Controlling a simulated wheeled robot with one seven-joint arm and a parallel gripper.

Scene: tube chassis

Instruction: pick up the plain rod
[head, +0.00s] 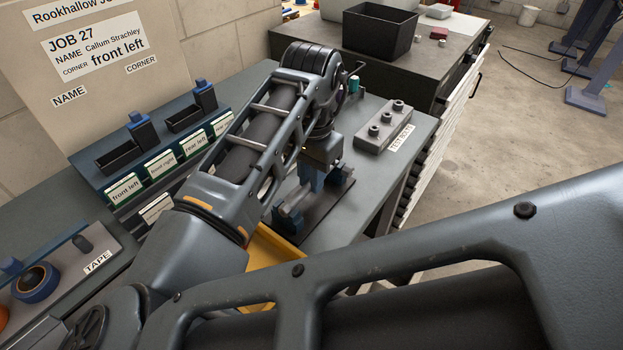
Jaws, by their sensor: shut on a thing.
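My gripper (322,178) points down over the bench, its blue fingers shut on a grey bar-like piece (298,199) that looks like the plain rod. The piece is low, just above or at blue-grey supports (290,220) on a dark plate (318,212). My fingers and arm hide much of it, so I cannot tell whether it still touches the supports.
A grey block labelled test bolts (371,138) stands right of my gripper. A blue rack (115,175) with labelled slots is at the left, behind my arm. A tape tray (75,262) and a yellow bin (268,245) are nearer. A dark open bin (378,35) stands at the back.

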